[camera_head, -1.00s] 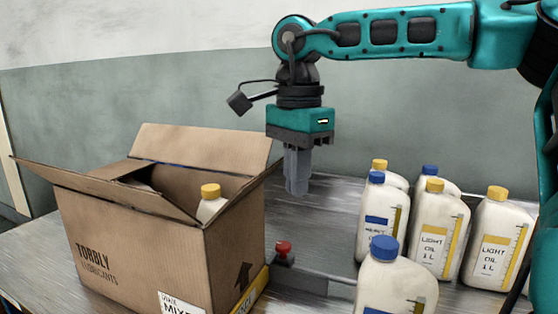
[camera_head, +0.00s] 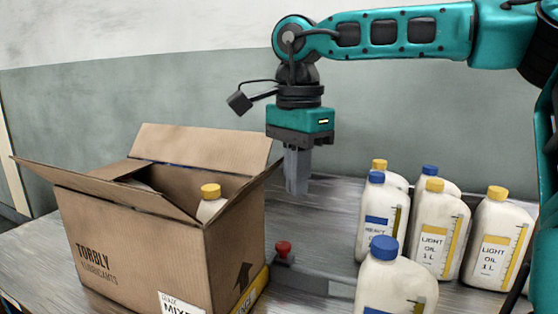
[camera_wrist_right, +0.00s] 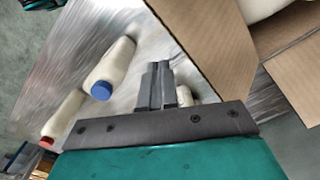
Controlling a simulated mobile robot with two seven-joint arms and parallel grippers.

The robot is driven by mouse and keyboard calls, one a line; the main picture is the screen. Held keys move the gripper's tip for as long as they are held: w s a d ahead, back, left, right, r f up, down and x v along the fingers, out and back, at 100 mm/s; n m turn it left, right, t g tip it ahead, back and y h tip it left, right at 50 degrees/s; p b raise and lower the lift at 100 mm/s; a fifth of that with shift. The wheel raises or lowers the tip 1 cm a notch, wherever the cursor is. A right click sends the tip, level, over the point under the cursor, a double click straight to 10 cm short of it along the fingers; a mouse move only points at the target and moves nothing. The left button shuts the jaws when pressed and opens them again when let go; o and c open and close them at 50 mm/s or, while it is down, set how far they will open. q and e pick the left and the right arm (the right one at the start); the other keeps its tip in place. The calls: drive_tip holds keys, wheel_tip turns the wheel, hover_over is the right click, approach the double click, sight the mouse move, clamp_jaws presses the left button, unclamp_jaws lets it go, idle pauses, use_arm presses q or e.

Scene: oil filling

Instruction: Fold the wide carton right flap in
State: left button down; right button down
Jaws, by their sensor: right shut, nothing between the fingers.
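The right flap (camera_head: 240,190) slants up and outward from the carton's right edge. The back flap (camera_head: 200,150) stands up, and the front flap (camera_head: 110,190) leans outward. A yellow-capped bottle (camera_head: 210,203) shows inside. My right gripper (camera_head: 297,190) points down to the right of the right flap, apart from it, shut and empty. The right wrist view shows its closed fingers (camera_wrist_right: 158,85) beside cardboard (camera_wrist_right: 205,45). My left gripper is not in view.
Several white oil bottles with yellow or blue caps (camera_head: 435,230) stand to the right. A blue-capped bottle (camera_head: 390,280) stands in front of them. A red-knobbed fixture (camera_head: 284,250) sits beside the carton's right side.

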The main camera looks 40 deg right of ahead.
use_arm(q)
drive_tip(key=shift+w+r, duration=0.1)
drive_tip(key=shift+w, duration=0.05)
